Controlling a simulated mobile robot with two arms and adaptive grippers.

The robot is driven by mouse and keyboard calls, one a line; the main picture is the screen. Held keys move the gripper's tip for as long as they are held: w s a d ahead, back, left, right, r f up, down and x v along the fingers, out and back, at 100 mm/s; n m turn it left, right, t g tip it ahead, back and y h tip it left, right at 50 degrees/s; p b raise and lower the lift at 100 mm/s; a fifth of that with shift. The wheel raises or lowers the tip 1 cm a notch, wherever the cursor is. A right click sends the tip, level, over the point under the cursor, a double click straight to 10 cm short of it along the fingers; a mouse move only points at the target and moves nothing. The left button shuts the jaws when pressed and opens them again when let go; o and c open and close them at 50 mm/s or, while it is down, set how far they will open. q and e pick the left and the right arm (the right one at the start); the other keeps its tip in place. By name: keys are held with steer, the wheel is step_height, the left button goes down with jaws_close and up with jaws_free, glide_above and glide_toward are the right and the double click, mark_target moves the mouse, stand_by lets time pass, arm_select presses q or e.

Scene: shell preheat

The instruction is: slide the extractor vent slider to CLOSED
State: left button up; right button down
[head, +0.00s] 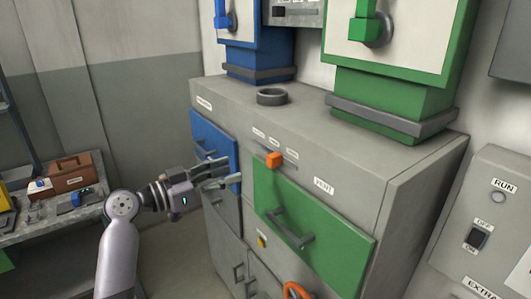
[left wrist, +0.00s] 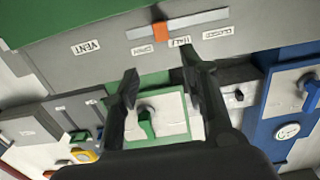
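The vent slider's orange knob (head: 273,159) sits on the front of the grey cabinet, above the green door (head: 305,220). In the left wrist view, which shows the panel upside down, the orange knob (left wrist: 161,32) is on a pale track between the OPEN and HALF labels. The CLOSED label (left wrist: 217,32) is at the track's other end from the VENT label (left wrist: 87,47). My left gripper (head: 231,173) is in front of the blue door (head: 213,150), left of the knob. Its fingers are apart and empty, not touching the knob. My right gripper is not in view.
A handle (head: 290,230) sticks out from the green door. A grey ring (head: 272,97) lies on the cabinet top. Blue (head: 255,50) and green (head: 395,90) units stand behind it. A bench (head: 50,228) with a brown box is at left; a RUN switch panel (head: 485,225) is at right.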

mark_target(269, 158)
arm_select(q)
steer(key=p+x, duration=0.3)
steer(key=x, duration=0.7)
steer(key=shift+w+p, duration=0.2)
steer(key=shift+p, duration=0.15)
steer(key=shift+w+d, duration=0.25)
steer(key=shift+d, duration=0.1)
steer(key=shift+w+d+f, duration=0.15)
steer(key=shift+w+d, duration=0.1)
steer(key=shift+w, duration=0.05)
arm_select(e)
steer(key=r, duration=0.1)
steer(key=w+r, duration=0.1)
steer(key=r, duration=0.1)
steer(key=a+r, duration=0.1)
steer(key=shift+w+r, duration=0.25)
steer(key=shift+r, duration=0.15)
arm_select(q)
steer(key=shift+c, duration=0.6)
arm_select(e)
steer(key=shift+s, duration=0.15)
arm_select(q)
steer(key=shift+c, duration=0.6)
jaws_close()
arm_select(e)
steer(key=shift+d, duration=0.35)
